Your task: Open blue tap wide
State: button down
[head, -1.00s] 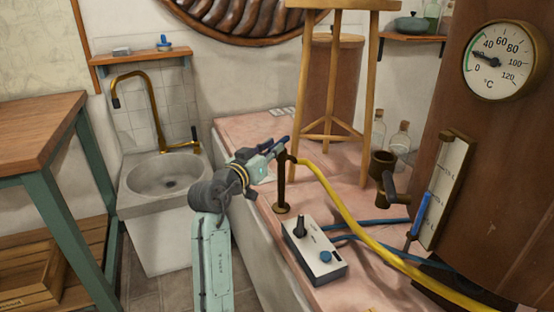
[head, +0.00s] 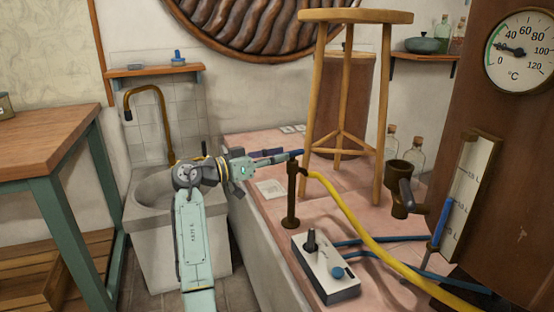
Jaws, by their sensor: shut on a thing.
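The blue tap handle (head: 294,153) is a thin blue lever at the top of a dark brown post (head: 291,200) on the pink worktop. It points roughly level to the left. My gripper (head: 272,156) reaches in from the left and is shut on the handle. The fingertips are small and dark here, so the exact grip is hard to see. A yellow hose (head: 350,217) leaves the post near its top and runs down to the right.
A white control box (head: 325,268) with a black lever and blue knob stands in front of the post. A wooden stool (head: 355,17) stands behind it. A copper vessel with a dial (head: 517,50) fills the right. A sink (head: 150,205) with a brass faucet is left.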

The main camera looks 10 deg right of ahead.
jog(key=shift+f, duration=0.1)
jog(key=c, duration=1.6)
grip_release()
jog(key=shift+w, duration=0.1)
jog(key=shift+o, duration=0.2)
jog(key=v, duration=1.2)
